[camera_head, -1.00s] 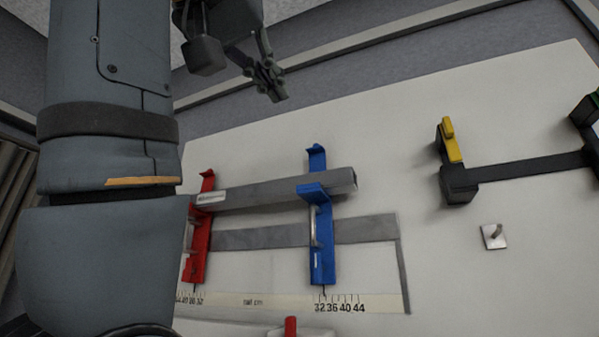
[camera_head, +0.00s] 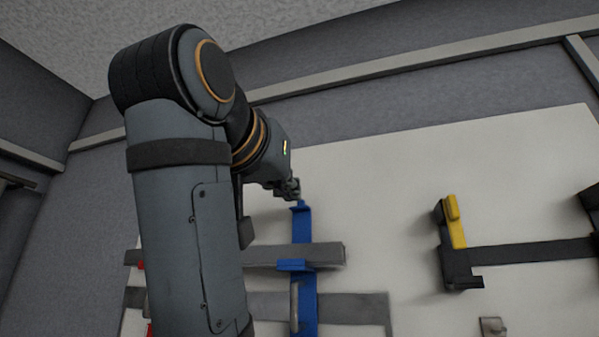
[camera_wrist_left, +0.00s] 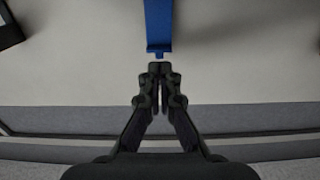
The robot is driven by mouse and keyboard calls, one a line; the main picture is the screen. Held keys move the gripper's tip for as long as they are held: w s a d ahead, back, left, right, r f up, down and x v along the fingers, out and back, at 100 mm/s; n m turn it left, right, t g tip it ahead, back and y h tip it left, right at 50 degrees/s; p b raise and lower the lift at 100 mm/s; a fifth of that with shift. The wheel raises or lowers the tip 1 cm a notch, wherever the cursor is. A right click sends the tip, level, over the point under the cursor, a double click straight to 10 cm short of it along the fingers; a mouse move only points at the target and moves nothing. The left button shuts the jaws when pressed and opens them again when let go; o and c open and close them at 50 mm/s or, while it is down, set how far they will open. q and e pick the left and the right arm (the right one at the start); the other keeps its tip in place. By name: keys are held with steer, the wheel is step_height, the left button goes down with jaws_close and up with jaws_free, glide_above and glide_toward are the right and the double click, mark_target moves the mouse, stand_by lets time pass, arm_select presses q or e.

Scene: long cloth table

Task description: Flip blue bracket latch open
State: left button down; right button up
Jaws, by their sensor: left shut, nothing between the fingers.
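The blue bracket (camera_head: 303,228) stands over a grey bar in the head view, its tall upper end at the top and its blue latch piece (camera_head: 295,265) lying across the bar. My left gripper (camera_head: 297,188) is shut and empty at the bracket's upper end. In the left wrist view the bracket's blue end (camera_wrist_left: 158,30) comes down from the top edge, and the fingertips (camera_wrist_left: 158,68) are just below its lip. I cannot tell whether they touch it. My left arm hides most of the red bracket (camera_head: 141,265). My right gripper is not in view.
The grey bar (camera_head: 325,254) crosses under the blue bracket, with a lower grey strip (camera_head: 352,308) beneath. A black fixture with a yellow lever (camera_head: 455,222) stands to the right. A small metal plate (camera_head: 493,327) is at the lower right. The white board between them is clear.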

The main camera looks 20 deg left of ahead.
mark_target(300, 221)
arm_select(q)
steer(key=shift+w+p, duration=0.7)
steer(key=shift+w, duration=0.65)
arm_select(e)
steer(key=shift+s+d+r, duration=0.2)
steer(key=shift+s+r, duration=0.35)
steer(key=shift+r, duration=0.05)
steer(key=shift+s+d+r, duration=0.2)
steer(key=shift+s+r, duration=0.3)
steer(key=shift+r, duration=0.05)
arm_select(q)
steer(key=shift+w+d+r, duration=0.1)
steer(key=shift+w+r, duration=0.05)
steer(key=shift+w, duration=0.4)
steer(key=shift+s+r, duration=0.1)
steer(key=shift+s, duration=0.1)
steer(key=shift+w, duration=0.15)
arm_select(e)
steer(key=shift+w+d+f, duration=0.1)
